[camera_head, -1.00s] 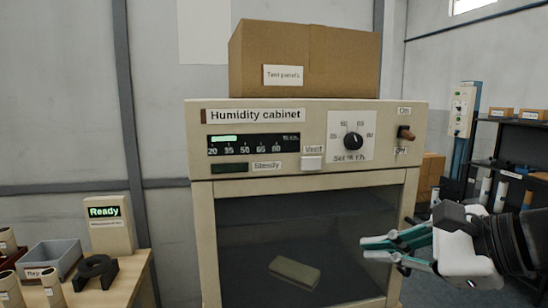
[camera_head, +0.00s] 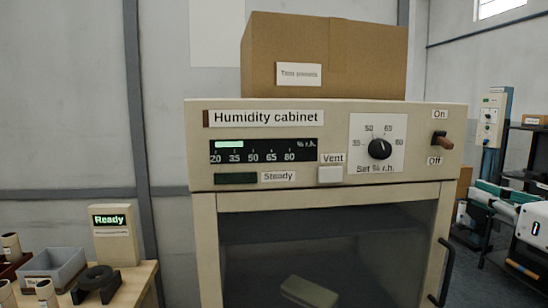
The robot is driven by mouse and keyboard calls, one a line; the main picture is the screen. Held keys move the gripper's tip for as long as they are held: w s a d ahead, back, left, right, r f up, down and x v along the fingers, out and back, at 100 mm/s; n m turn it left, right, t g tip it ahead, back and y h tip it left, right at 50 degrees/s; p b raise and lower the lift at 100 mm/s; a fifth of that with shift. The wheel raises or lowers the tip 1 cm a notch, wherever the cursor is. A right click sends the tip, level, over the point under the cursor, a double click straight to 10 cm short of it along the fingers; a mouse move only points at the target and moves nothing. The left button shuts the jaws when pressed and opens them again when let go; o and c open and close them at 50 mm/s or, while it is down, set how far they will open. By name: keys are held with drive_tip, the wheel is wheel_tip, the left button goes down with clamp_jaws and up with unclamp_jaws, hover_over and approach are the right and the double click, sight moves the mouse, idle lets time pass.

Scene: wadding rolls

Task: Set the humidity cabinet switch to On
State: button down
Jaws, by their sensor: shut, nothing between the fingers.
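The humidity cabinet (camera_head: 335,107) is a beige box with a dark glass door and a control panel along its top. Its switch (camera_head: 443,141) is a small brown lever at the panel's right end, with "On" printed above it and "Off" below. The lever sticks out and seems to tilt slightly down, toward Off.
The panel also has a set dial (camera_head: 380,149), a Vent button (camera_head: 330,175) and a display (camera_head: 263,151). A cardboard box (camera_head: 350,55) sits on top. A door handle (camera_head: 446,272) sticks out below the switch. A dark shelf (camera_head: 525,150) stands behind at right.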

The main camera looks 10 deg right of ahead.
sight(433, 158)
drive_tip(key=w, duration=0.9)
drive_tip(key=shift+w+a, duration=0.1)
drive_tip(key=shift+a, duration=0.1)
drive_tip(key=shift+w+r, duration=0.2)
drive_tip(key=shift+w, duration=0.25)
drive_tip(key=r, duration=0.1)
drive_tip(key=s+r+p, duration=0.1)
drive_tip(key=shift+s+r, duration=0.2)
drive_tip(key=shift+r, duration=0.1)
drive_tip(key=shift+s+r, duration=0.1)
drive_tip(key=shift+r, duration=0.35)
drive_tip(key=shift+r+p, duration=0.1)
drive_tip(key=shift+p, duration=0.35)
drive_tip(key=shift+s+r+g+p, duration=0.3)
drive_tip(key=shift+g+p, duration=0.5)
drive_tip(key=shift+p, duration=0.9)
drive_tip(key=g+p, duration=0.1)
drive_tip(key=p, duration=0.2)
drive_tip(key=r+g+p, duration=0.1)
drive_tip(key=p, duration=0.3)
drive_tip(key=s+r+g+p, duration=0.1)
drive_tip(key=g+p, duration=0.1)
drive_tip(key=p, duration=0.2)
